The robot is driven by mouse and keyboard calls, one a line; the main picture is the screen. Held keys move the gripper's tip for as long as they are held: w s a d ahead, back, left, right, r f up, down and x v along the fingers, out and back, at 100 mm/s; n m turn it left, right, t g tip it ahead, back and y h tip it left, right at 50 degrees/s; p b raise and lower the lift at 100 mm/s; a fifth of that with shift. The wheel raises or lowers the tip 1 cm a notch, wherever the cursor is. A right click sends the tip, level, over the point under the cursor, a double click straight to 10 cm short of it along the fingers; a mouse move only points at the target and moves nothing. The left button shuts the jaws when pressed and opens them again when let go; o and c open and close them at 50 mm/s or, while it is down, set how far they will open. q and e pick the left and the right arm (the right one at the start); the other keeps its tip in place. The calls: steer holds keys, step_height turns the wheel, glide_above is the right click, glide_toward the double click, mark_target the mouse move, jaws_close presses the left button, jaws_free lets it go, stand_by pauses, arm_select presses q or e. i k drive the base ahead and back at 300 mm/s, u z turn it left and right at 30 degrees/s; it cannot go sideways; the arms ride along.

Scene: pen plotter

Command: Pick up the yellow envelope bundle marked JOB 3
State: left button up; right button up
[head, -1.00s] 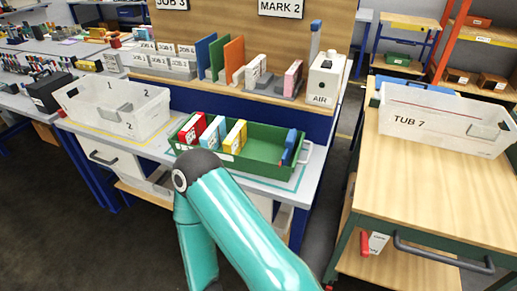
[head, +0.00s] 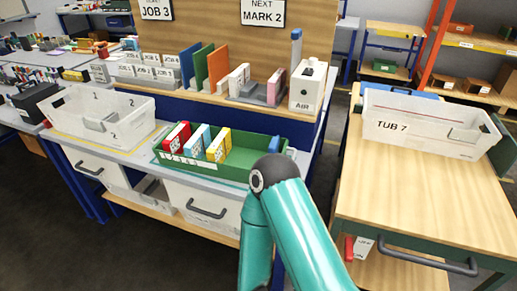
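The yellow envelope bundle (head: 218,146) stands upright in the green tray (head: 240,171) on the bench. It is the rightmost of three bundles, beside a light blue bundle (head: 198,143) and a red one (head: 175,138). White labels show on their faces, but the print is too small to read. Neither gripper is in view. A teal arm link of mine rises from the bottom and its dark joint overlaps the tray's front right corner.
A white tub (head: 92,124) stands left of the tray. Behind are coloured panels on a shelf and a white AIR box (head: 308,87). On the right, a wooden-topped cart (head: 415,190) carries TUB 7 (head: 420,130); its front top is clear. A drawer handle (head: 206,209) sticks out below the tray.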

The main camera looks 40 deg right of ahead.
mark_target(219, 150)
steer(key=z, duration=0.45)
steer(key=i, duration=1)
